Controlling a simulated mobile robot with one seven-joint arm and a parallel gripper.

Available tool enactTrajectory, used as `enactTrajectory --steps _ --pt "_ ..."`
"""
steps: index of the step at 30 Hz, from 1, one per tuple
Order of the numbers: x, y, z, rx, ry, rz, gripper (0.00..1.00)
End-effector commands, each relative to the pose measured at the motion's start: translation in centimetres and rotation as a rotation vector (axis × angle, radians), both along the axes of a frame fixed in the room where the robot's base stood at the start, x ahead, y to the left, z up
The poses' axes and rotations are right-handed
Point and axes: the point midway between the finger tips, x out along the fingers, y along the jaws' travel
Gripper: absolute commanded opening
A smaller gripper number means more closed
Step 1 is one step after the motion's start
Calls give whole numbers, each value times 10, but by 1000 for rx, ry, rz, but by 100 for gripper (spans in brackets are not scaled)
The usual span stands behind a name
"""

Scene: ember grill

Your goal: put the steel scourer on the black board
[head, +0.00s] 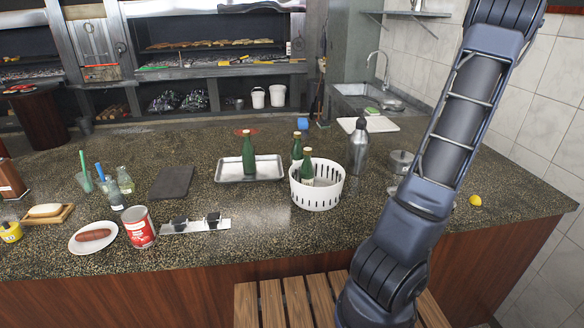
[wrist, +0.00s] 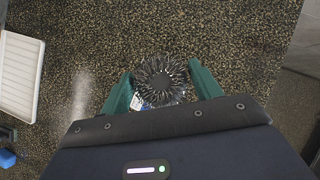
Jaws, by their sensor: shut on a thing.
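The steel scourer (wrist: 163,76), a dark round coil of metal strands, shows in the wrist view between the two teal fingers of my gripper (wrist: 164,84). My gripper is shut on it, over the speckled counter; I cannot tell how high. In the head view my arm hides the gripper and the scourer. The black board (head: 172,182) is a dark flat slab lying on the left part of the counter, bare on top, between small bottles and a metal tray. The board is not seen in the wrist view.
A metal tray (head: 229,179) with a green bottle and a white slotted basket (head: 317,194) with green bottles stand right of the board. A red can (head: 138,227) and a plate with a sausage (head: 76,242) stand at the front left. A steel bottle (head: 359,150) stands near my arm.

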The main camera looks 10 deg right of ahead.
Motion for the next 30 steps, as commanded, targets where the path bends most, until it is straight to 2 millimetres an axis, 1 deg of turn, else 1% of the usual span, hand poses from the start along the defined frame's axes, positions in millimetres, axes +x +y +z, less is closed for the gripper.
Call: enactTrajectory --steps 1,5,6,11,12,14,15,17,18,23,24,26,27,29,30 --pt "19 16 0 0 0 32 42" --pt "59 53 0 0 0 105 42" --pt "72 65 1 0 0 127 42" --pt "117 116 2 0 0 218 42" --pt "128 130 2 0 -1 239 42" --pt "144 150 2 0 -1 273 42" --pt "154 164 3 0 -1 295 42" --pt "168 186 3 0 -1 330 42" --pt "177 201 3 0 -1 352 42" --pt "211 261 3 0 -1 441 42" --pt "218 276 3 0 -1 464 42" --pt "229 300 4 0 -1 497 42" --pt "236 317 4 0 -1 521 42" --pt "245 341 4 0 -1 554 42" --pt "251 357 4 0 -1 577 42"
